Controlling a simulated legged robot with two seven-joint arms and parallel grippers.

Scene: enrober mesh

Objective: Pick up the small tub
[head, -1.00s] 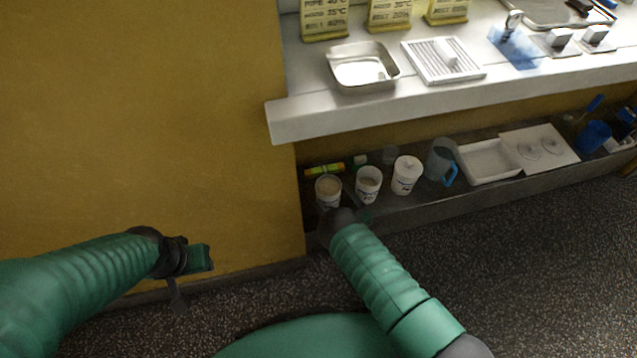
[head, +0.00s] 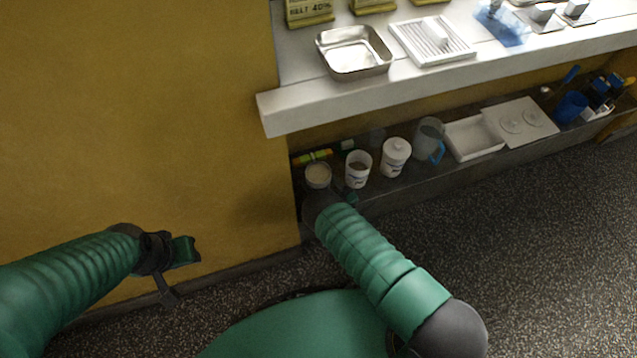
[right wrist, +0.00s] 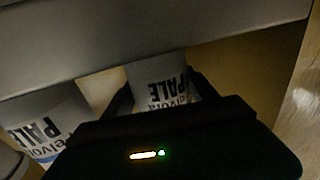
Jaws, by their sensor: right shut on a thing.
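A small white open tub (head: 318,178) with pale contents is the leftmost of three on the low shelf under the counter. My right gripper (right wrist: 160,82) is shut on this small tub, one finger on each side; the tub's printed side (right wrist: 158,86) shows upside-down "PALE" lettering in the right wrist view. In the head view my dark right wrist hides the tub's lower part. I cannot tell whether its base touches the shelf. My left gripper (head: 186,250) is away at the left, before the yellow wall; its jaw gap is unclear.
Beside the held tub stand an open tub with grey contents (head: 358,172) and a lidded white tub (head: 395,158). A jug (head: 428,140) and a white tray (head: 474,140) stand further right. The counter (head: 400,87) overhangs the shelf (head: 440,178). The speckled floor is clear.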

